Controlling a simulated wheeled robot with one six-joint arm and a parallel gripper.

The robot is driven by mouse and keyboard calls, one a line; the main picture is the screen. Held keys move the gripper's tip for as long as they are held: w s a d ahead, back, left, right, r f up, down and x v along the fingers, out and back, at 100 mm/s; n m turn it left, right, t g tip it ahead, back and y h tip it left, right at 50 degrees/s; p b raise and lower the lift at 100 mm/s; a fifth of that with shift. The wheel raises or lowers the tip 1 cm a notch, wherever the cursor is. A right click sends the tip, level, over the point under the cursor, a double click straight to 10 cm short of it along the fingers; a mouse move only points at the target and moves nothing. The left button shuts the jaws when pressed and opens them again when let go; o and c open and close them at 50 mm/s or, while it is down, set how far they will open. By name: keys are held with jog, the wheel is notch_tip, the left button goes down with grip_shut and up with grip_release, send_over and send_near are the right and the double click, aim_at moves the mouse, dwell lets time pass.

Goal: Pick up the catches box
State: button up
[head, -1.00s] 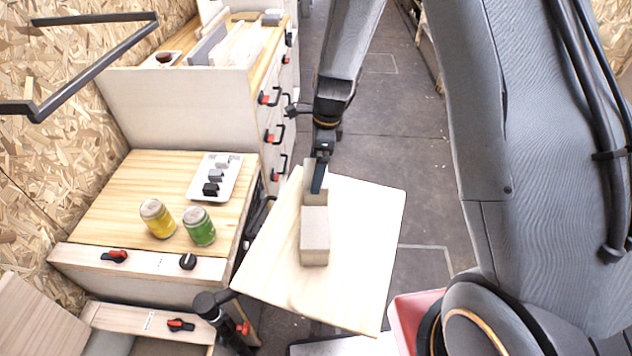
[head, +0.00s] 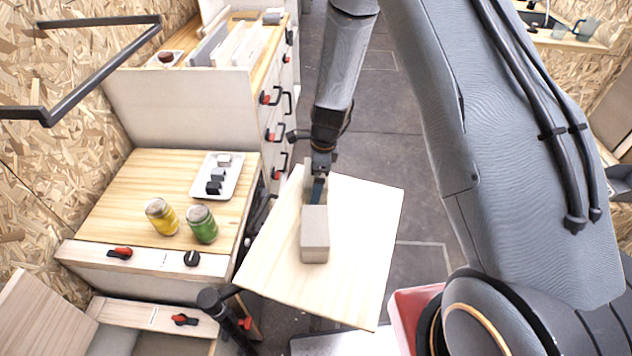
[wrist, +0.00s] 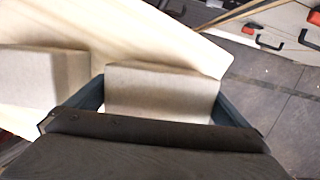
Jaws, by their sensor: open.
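Two plain grey-beige boxes stand in line on a pale wooden board, and I cannot read a label telling which is the catches box. The near box (head: 315,240) is in full view. The far box (head: 308,172) is partly hidden by my gripper (head: 318,188). In the wrist view, my gripper (wrist: 162,86) is open, with one finger on each side of the far box (wrist: 160,95). I cannot tell whether the fingers touch it. The near box (wrist: 42,78) stands to the left there, outside the fingers.
The board (head: 365,220) has bare room on both sides of the boxes. At left, a wooden counter (head: 120,195) carries a yellow can (head: 161,217), a green can (head: 201,225) and a white tray (head: 232,185) with small blocks. A drawer cabinet (head: 185,110) stands behind.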

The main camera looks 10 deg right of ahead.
jog(key=c, duration=1)
jog(key=shift+r, duration=0.2)
